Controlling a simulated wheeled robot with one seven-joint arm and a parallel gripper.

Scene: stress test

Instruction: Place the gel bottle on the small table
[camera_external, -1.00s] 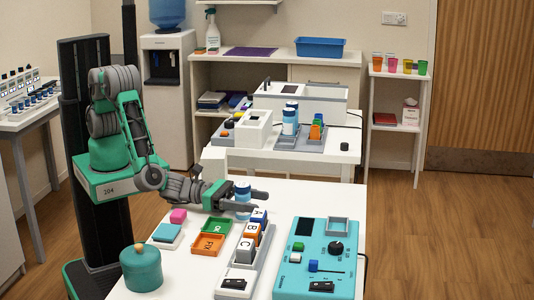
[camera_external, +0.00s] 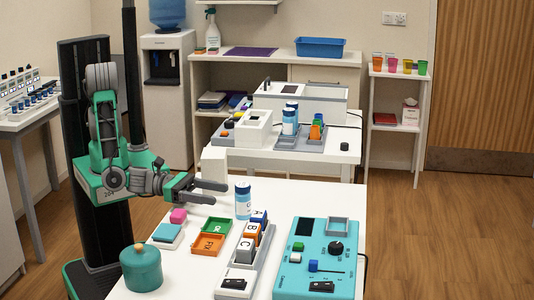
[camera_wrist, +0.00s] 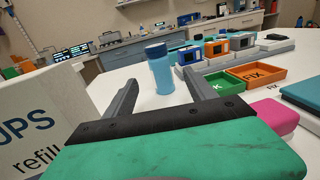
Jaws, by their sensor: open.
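The gel bottle appears to be the blue bottle with a dark blue cap (camera_external: 243,202), standing upright on the white table (camera_external: 185,272) in front of me. It also shows in the wrist view (camera_wrist: 161,72), ahead of my fingers and between them in the picture. My gripper (camera_external: 222,192) is open and empty, to the left of the bottle and apart from it. Its two fingers also show in the wrist view (camera_wrist: 160,95). Similar blue bottles (camera_external: 290,121) stand on a second white table (camera_external: 335,155) behind. I cannot tell which table the task calls small.
Close to my gripper are a white box (camera_external: 215,163), a pink block (camera_external: 178,215), green (camera_external: 217,226) and orange (camera_external: 208,244) trays, and a rack with lettered blocks (camera_external: 245,262). A teal device (camera_external: 315,262) and teal jar (camera_external: 141,270) stand nearer. A narrow side table (camera_external: 397,74) holds coloured cups.

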